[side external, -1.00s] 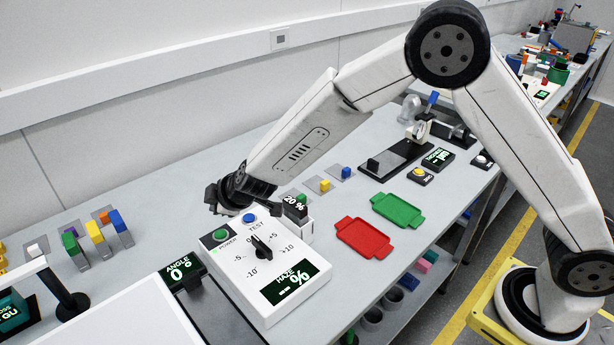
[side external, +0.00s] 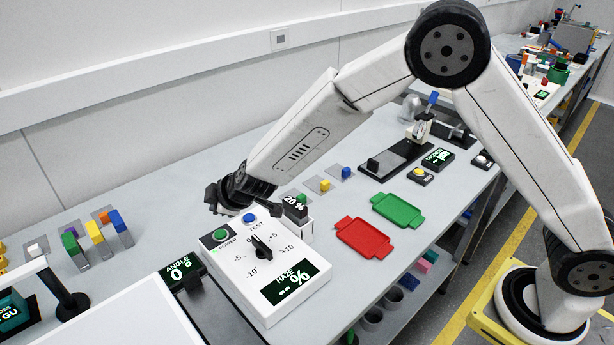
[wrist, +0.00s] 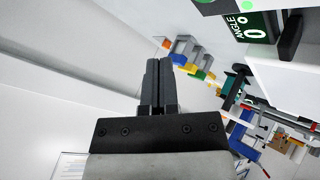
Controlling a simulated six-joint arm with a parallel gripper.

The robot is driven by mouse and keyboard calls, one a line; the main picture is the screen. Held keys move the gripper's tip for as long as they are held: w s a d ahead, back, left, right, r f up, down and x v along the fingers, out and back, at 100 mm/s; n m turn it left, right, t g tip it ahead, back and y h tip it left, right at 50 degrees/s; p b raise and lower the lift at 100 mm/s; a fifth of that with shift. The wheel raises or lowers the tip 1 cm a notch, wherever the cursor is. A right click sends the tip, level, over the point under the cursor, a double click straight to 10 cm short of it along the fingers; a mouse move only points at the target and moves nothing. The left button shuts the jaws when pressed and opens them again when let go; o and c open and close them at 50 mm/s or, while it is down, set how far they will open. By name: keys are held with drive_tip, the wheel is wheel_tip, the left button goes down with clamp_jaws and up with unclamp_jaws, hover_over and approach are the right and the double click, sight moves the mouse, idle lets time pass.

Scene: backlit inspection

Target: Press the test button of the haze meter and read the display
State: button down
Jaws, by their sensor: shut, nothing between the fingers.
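The haze meter (side external: 242,289) is a white box on the bench with a green POWER button (side external: 221,234), a blue TEST button (side external: 249,218) and a black dial (side external: 261,247) marked from -10 to +10. Its HAZE display (side external: 296,282) shows dashes and a percent sign. My gripper (side external: 210,199) is above the back of the meter, beyond the buttons and apart from the TEST button. In the wrist view my gripper (wrist: 158,62) is shut and empty, its fingers together; the TEST button is not visible there. A corner of the meter with green shows at the top of that view.
A small block with a 20 % display (side external: 295,205) stands at the meter's right back corner. An ANGLE display (side external: 180,270) reading 0° is to its left. Red (side external: 363,238) and green (side external: 398,210) trays lie to the right. Several coloured blocks lie behind and left.

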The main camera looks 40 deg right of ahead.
drive_tip(key=d+m, duration=0.1)
drive_tip(key=m, duration=0.4)
wheel_tip(320, 180, up, 4)
drive_tip(key=f+m, duration=0.1)
drive_tip(key=m, duration=3)
hover_over(252, 218)
drive_tip(key=shift+r, duration=0.25)
drive_tip(key=shift+f, duration=0.15)
drive_tip(key=shift+f, duration=4.25)
